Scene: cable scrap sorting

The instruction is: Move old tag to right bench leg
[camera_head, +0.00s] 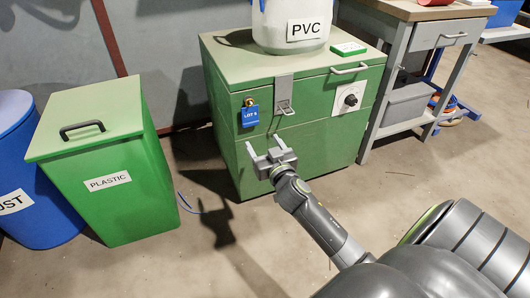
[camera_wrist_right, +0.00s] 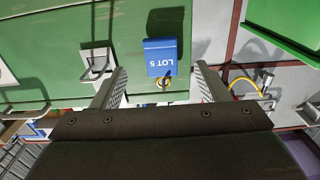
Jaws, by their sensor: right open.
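In the right wrist view the tag (camera_wrist_right: 161,57) appears upside down, framed between the two fingers. My right gripper (camera_head: 265,148) is open and empty, in front of the chest and just below the tag in the head view. The right bench leg (camera_head: 453,82) is at the upper right, under the grey workbench. My left gripper is out of view.
A metal latch (camera_head: 284,95) is right of the tag. A white "PVC" container (camera_head: 291,14) stands on the chest. A green "PLASTIC" bin (camera_head: 118,195) and a blue bin (camera_head: 40,215) stand left. A grey box (camera_head: 407,104) sits on the bench's lower shelf. Floor in front is mostly clear.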

